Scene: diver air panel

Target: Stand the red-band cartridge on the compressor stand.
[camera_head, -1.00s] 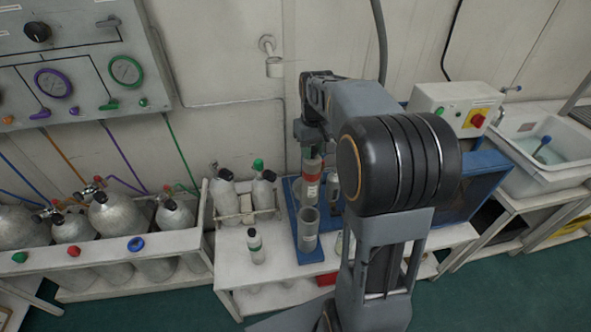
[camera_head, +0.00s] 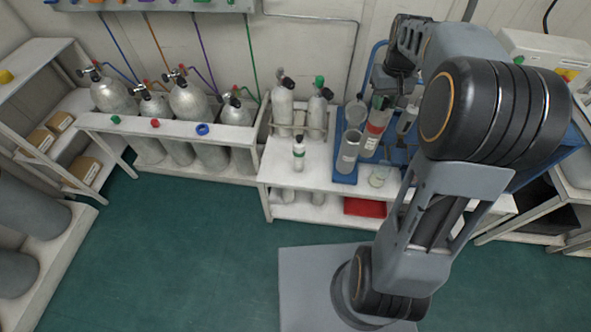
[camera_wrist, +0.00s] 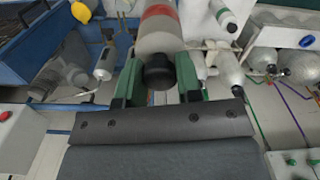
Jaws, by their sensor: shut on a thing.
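The red-band cartridge (camera_head: 374,128) is a pale grey cylinder with a red band, slightly tilted in the head view. My gripper (camera_head: 381,102) is shut on its upper end, with green fingers on both sides. In the wrist view, the cartridge (camera_wrist: 157,32) is between the fingers (camera_wrist: 158,80), its black cap towards me. A blue base (camera_head: 345,178) with a front clear cup (camera_head: 348,152) and a rear cup (camera_head: 356,110) stands beside the cartridge. I cannot tell whether this is the compressor stand, or whether the cartridge's lower end touches the base.
A small green-band cartridge (camera_head: 299,155) stands on the white bench (camera_head: 318,178) to the left. A glass jar (camera_head: 379,175) is close in front. Grey cylinders (camera_head: 283,105) stand behind. A white rack (camera_head: 100,122) holds several tanks. The green floor (camera_head: 170,240) is clear.

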